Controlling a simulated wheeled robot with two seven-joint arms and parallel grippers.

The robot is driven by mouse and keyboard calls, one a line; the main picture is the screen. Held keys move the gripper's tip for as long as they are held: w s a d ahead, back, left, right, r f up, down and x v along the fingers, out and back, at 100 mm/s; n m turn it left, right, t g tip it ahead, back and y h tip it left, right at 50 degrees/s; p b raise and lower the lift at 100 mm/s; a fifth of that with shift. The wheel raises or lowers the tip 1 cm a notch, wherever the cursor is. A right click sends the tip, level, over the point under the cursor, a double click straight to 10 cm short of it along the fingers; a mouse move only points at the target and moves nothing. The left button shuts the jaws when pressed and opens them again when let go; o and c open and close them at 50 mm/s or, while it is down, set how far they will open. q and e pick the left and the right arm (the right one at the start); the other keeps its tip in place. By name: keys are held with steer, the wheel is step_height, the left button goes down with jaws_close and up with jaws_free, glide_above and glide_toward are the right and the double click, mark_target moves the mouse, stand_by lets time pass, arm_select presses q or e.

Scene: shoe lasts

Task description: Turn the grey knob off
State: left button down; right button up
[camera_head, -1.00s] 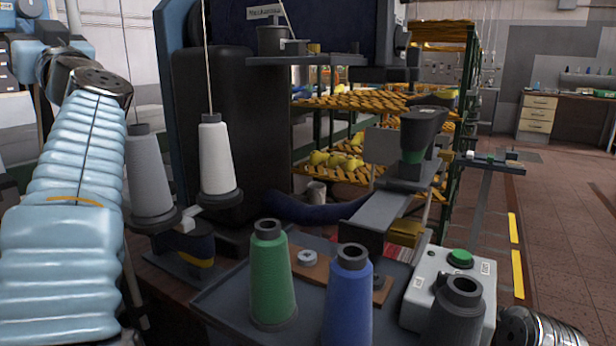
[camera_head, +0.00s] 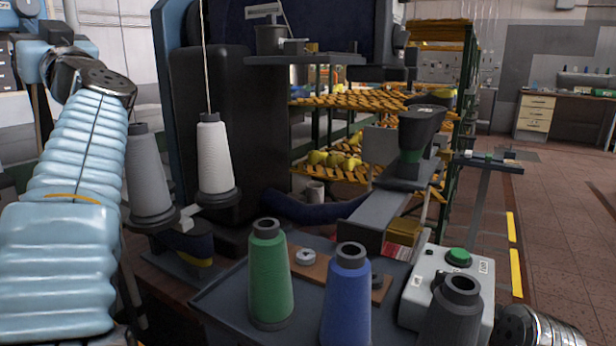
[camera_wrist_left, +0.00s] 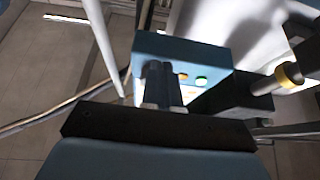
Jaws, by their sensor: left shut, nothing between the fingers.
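My left gripper (camera_wrist_left: 161,75) shows in the left wrist view as dark fingers, shut with nothing between them. I cannot make out a grey knob there; the fingers hide part of the panel. I cannot tell whether the fingertips touch the box. In the head view my left arm reaches up at the left edge, and its fingertips cannot be made out. My right gripper is out of view.
Green (camera_head: 268,275), blue (camera_head: 346,300) and white (camera_head: 214,155) thread cones stand in front of me. A pale box with a green button (camera_head: 458,257) is at the right. Shelves with yellow shoe lasts (camera_head: 335,158) stand behind. Floor at the right is open.

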arm_select(q)
steer(key=shift+w+d, duration=0.25)
steer(key=shift+w, duration=0.3)
steer(key=shift+w+d+r, duration=0.15)
steer(key=shift+w, duration=0.15)
stand_by(0.3)
steer(key=s+d, duration=0.2)
steer(key=d, duration=0.3)
steer(key=shift+s+d+f, duration=0.25)
steer(key=shift+f, duration=0.15)
steer(key=shift+d, duration=0.1)
stand_by(0.3)
